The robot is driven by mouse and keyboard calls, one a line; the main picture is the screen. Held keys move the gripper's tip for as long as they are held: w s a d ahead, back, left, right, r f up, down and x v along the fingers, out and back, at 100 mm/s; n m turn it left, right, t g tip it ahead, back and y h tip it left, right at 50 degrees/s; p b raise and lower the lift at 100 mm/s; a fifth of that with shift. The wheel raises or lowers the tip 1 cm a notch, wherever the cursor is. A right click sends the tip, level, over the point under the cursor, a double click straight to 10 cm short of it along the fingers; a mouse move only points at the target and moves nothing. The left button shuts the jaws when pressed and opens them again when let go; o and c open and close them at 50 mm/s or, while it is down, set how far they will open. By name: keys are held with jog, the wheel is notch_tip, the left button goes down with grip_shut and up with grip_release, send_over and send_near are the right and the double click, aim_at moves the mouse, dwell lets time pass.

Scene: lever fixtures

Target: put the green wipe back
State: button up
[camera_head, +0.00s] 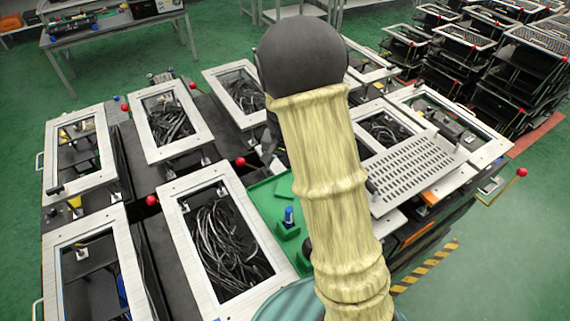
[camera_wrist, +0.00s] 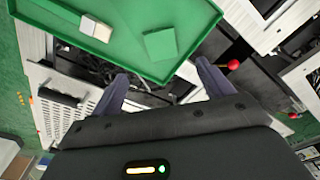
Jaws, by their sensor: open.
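The green wipe (camera_wrist: 160,44) looks like a flat green square lying on the green tray (camera_wrist: 190,18) in the wrist view. In the head view the wipe (camera_head: 284,187) shows on the tray (camera_head: 262,192), left of my arm. My gripper (camera_wrist: 160,72) is open and empty, its two dark fingers apart near the tray's edge, with the wipe beyond them in the picture. In the head view my arm hides the gripper and part of the tray.
A blue-topped item (camera_head: 289,217) stands in a green holder on the tray. Silver-framed boxes (camera_head: 216,240) with dark cables surround it. Red-knobbed levers (camera_head: 240,161) stick up nearby; one red knob (camera_wrist: 233,64) is close to the right finger. A perforated plate (camera_head: 418,172) lies right.

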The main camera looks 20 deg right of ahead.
jog(key=s+r+n+t, duration=0.1)
jog(key=s+r+n, duration=0.2)
jog(key=s, duration=0.5)
jog(key=s+a+r+n, duration=0.1)
jog(key=s+r+n, duration=0.1)
jog(key=s, duration=0.7)
jog(key=shift+r+n+t+y, duration=0.3)
jog(key=shift+r+n+t, duration=0.1)
jog(key=shift+n, duration=0.1)
